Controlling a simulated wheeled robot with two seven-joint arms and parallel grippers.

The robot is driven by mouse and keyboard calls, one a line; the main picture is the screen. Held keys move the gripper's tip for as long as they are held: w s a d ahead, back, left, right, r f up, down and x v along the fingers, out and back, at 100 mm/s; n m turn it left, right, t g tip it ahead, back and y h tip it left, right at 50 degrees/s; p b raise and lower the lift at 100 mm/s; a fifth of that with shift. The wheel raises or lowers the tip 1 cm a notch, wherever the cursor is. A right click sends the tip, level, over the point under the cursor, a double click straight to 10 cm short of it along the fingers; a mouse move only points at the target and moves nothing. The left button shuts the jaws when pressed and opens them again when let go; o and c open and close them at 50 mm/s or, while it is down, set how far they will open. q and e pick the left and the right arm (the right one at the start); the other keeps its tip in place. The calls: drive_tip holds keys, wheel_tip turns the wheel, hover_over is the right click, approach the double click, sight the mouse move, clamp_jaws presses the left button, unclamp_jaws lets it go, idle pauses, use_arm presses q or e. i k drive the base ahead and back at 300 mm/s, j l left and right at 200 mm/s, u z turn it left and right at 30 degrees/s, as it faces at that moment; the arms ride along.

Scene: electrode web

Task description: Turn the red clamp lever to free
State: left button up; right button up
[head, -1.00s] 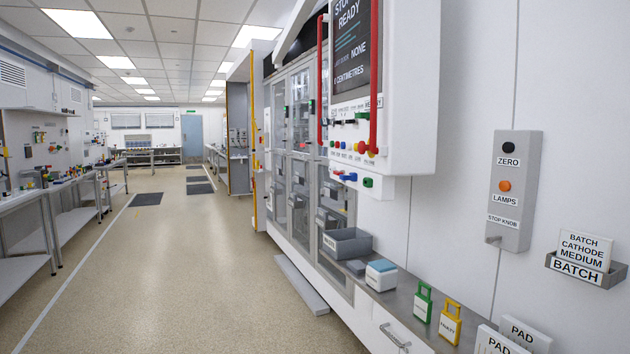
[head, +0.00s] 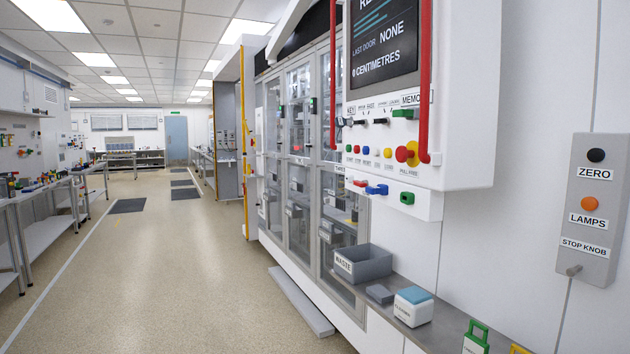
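No part that I can surely name as the red clamp lever is in view. The white control panel (head: 465,90) on the right wall carries a screen, a row of coloured buttons and two tall red vertical bars (head: 424,90). Under it, a small red piece (head: 360,183), a blue piece (head: 377,189) and a green piece (head: 407,198) stick out from a white strip. They are too small to tell whether the red one is a lever. Neither of my grippers is in view.
A grey ledge below the panel holds a grey waste bin (head: 362,264), a white box with a blue top (head: 413,306) and a green-handled tag (head: 476,338). A grey knob box (head: 597,208) hangs at the right. The aisle floor (head: 190,270) is clear on the left.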

sight(364, 184)
drive_tip(key=i+j+u, duration=0.25)
drive_tip(key=i, duration=0.55)
drive_tip(key=i+u, duration=0.25)
drive_tip(key=i, duration=0.55)
